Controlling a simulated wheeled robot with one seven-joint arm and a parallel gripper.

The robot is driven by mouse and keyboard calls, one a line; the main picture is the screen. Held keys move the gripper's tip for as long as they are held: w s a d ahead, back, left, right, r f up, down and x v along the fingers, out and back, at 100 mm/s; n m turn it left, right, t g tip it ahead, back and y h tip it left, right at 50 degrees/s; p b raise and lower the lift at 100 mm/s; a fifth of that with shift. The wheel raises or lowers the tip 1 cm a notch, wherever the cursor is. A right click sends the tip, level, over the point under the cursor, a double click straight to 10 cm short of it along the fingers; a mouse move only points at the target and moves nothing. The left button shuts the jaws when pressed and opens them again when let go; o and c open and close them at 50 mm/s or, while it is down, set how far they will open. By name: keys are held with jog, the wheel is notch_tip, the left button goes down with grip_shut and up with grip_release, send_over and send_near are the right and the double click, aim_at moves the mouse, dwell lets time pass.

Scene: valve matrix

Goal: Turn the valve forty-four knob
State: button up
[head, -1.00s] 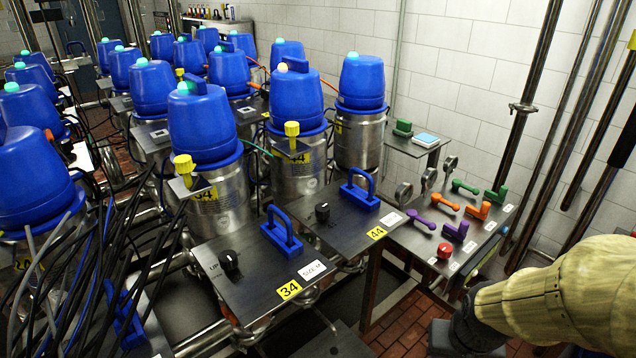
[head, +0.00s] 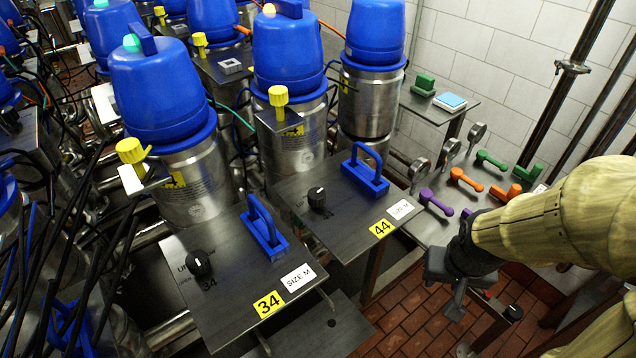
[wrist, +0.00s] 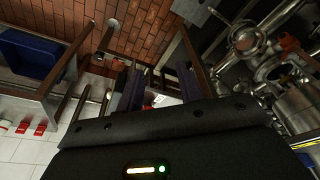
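The valve forty-four knob (head: 317,197) is a small black dial with a pale pointer line. It sits on a dark metal plate beside an upright blue handle (head: 364,170), behind the yellow "44" label (head: 382,228). My gripper (head: 452,300) is in front and to the right of that plate, apart from the knob, and points down. In the wrist view the two dark fingers (wrist: 160,88) stand apart with nothing held between them. The knob does not clearly show in the wrist view.
The similar knob (head: 199,262) of valve 34 sits on the plate to the left, with its own blue handle (head: 263,228). Blue-topped steel drums stand behind. A side table with purple (head: 436,202) and orange (head: 466,180) tools is behind my arm. Brick floor lies below.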

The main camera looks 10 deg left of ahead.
jog(key=o, duration=0.4)
jog(key=shift+w+r, duration=0.15)
jog(key=shift+r, duration=0.05)
jog(key=w+a+r+n+p, duration=0.1)
jog(key=w+a+r+p, duration=0.1)
jog(key=r, duration=0.3)
jog(key=w+a+r+n+p, duration=0.2)
jog(key=w+a+r, duration=0.1)
jog(key=a+r, duration=0.1)
jog(key=w+a+r+n+g+p, duration=0.1)
jog(key=w+a+r+n+p, duration=0.1)
jog(key=a+r, duration=0.3)
jog(key=shift+w+a+r+p, duration=0.1)
jog(key=shift+w+r+p, duration=0.3)
jog(key=shift+p, duration=0.2)
jog(key=w+a+r+n, duration=0.1)
jog(key=a+r+n, duration=0.3)
jog(key=a+r, duration=0.3)
notch_tip(320, 180, up, 6)
jog(key=r+n+g, duration=0.1)
jog(key=n+g, duration=0.1)
jog(key=n, duration=0.1)
send_over(317, 193)
jog(key=shift+f, duration=0.25)
jog(key=shift+f, duration=0.1)
notch_tip(317, 193, down, 17)
jog(key=shift+f+p, duration=0.15)
jog(key=shift+p, duration=0.85)
